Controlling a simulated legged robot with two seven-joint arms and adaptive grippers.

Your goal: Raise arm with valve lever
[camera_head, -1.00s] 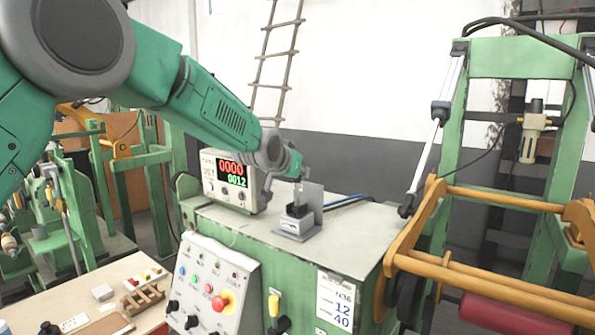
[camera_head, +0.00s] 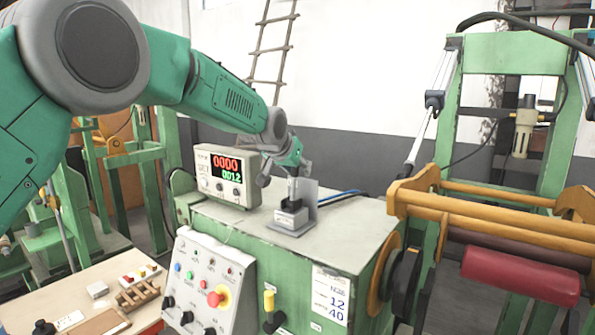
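The valve (camera_head: 291,217) is a small grey block with a black part and an upright grey plate. It stands on top of the green cabinet (camera_head: 345,240). My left gripper (camera_head: 292,178) is right above it, at the pale upright lever (camera_head: 292,189). The fingers are small and partly hidden, so I cannot tell whether they are closed on the lever. The orange arm (camera_head: 480,212) with its crossbars is at the right, its bars nearly level. A red roller (camera_head: 520,278) lies below the bars. My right gripper is not in view.
A counter box (camera_head: 228,176) with red and green digits stands left of the valve. A control panel (camera_head: 208,280) with a red knob is on the cabinet's front. A green frame (camera_head: 500,62) with cylinders stands behind the orange arm. The cabinet top right of the valve is clear.

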